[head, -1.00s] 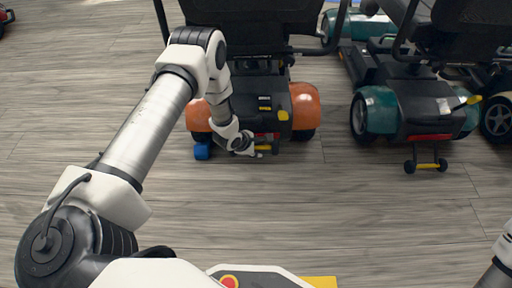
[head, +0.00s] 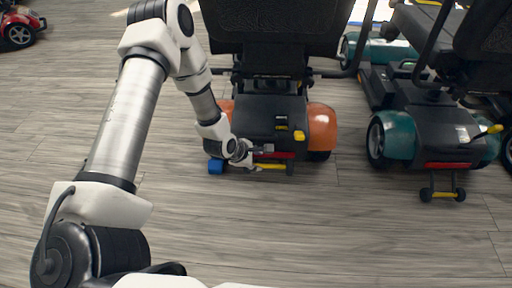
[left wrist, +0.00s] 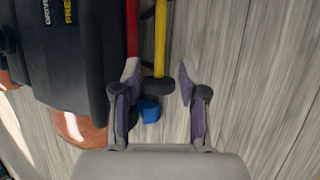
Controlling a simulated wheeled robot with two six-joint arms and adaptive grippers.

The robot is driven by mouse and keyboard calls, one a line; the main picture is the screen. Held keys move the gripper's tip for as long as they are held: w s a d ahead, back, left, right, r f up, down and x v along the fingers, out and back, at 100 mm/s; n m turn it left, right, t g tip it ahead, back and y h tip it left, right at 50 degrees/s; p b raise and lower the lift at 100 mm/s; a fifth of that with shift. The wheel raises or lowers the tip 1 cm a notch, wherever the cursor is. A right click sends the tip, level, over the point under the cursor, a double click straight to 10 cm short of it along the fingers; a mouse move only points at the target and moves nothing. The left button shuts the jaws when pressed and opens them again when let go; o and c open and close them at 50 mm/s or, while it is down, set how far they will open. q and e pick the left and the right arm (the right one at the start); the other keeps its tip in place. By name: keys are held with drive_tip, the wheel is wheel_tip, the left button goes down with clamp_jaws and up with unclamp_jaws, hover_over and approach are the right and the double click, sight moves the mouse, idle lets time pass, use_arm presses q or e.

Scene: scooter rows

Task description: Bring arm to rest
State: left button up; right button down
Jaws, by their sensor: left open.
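My left arm comes in from the left in the head view, and its gripper (head: 256,158) is at the rear of the scooter with orange fenders (head: 321,127). In the left wrist view the left gripper (left wrist: 158,74) is open, with its two fingers apart. A yellow bar (left wrist: 160,40) with a black wheel (left wrist: 158,88) at its end shows between and beyond the fingertips. It also shows in the head view (head: 272,167), low behind the scooter. I cannot tell whether the fingers touch it. My right gripper is not in view.
A blue piece (head: 216,167) is on the floor by the orange scooter's left rear. A teal scooter (head: 398,139) with a small yellow-barred rear wheel set (head: 443,195) stands to the right. A red scooter (head: 20,32) is at the far left. The near floor is clear.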

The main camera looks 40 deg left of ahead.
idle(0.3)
use_arm(q)
drive_tip(key=s+d+m+g+y+p, duration=0.1)
drive_tip(key=s+d+m+g+p, duration=0.4)
drive_tip(key=s+m, duration=0.6)
drive_tip(key=s+d+m+g+p, duration=0.2)
drive_tip(key=s+d+m, duration=0.5)
drive_tip(key=s, duration=0.9)
wheel_tip(320, 180, up, 38)
drive_tip(key=a+m+p, duration=0.1)
drive_tip(key=m+p, duration=0.4)
drive_tip(key=p, duration=3.3)
drive_tip(key=shift+a, duration=0.15)
drive_tip(key=shift+r, duration=0.1)
